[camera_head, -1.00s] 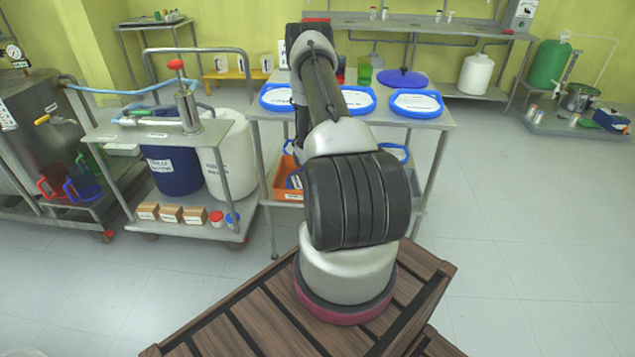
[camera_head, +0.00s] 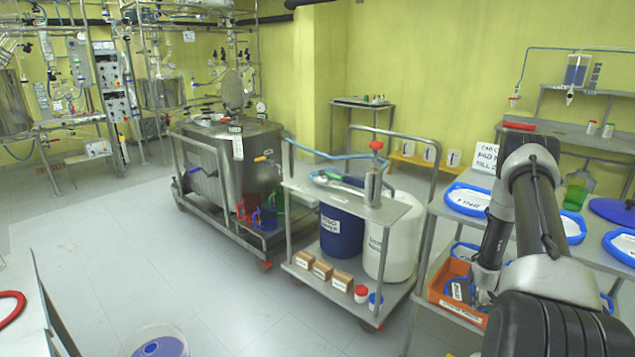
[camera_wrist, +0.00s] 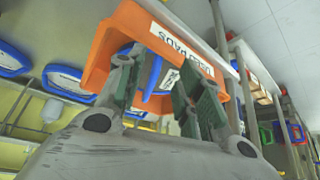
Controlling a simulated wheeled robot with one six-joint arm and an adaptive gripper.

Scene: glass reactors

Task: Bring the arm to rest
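My gripper (camera_wrist: 158,72) shows in the wrist view with its two green-padded fingers apart. It is at an orange bin (camera_wrist: 108,38) with a white label that seems to read "used pads". A blue-rimmed thing lies in the bin and shows between the fingers, and I see no grip on it. In the head view my arm reaches down at the right, and my gripper (camera_head: 482,290) is low at the orange bin (camera_head: 440,299), under the table's top. The arm partly hides the bin and the fingers.
The steel table (camera_head: 437,205) above the bin carries blue-rimmed pads, a sign (camera_head: 484,157) and a green vessel (camera_head: 577,192). A steel cart (camera_head: 303,187) with drums and small boxes stands left of it, then a steel tank (camera_head: 215,165).

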